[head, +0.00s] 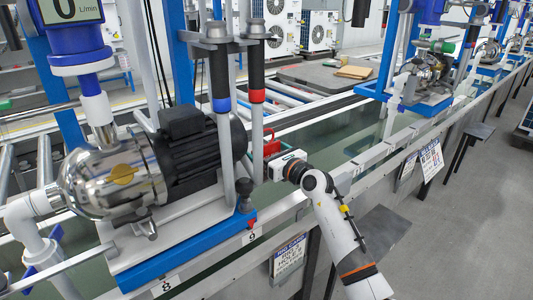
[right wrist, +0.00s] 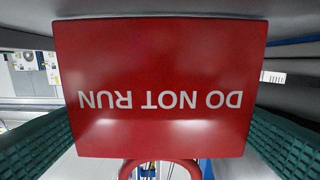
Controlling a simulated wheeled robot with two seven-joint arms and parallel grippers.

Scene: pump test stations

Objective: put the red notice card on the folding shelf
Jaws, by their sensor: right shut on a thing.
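The red notice card (right wrist: 160,60) fills the middle of the right wrist view. Its white letters read "DO NOT RUN" upside down, and a red loop (right wrist: 160,165) shows below it. My right gripper (head: 272,150) is shut on the card, with green finger pads at both sides in the wrist view. In the head view it is beside the pump motor, and only a little red shows there. A dark grey folding shelf (head: 388,228) juts from the line's near side, right of my right forearm. My left gripper is out of view.
The steel pump with black motor (head: 185,155) and the grey posts stand left of my right gripper. Notice sheets (head: 288,258) hang on the line's front. Another dark shelf (head: 475,132) is farther along. The grey floor at right is clear.

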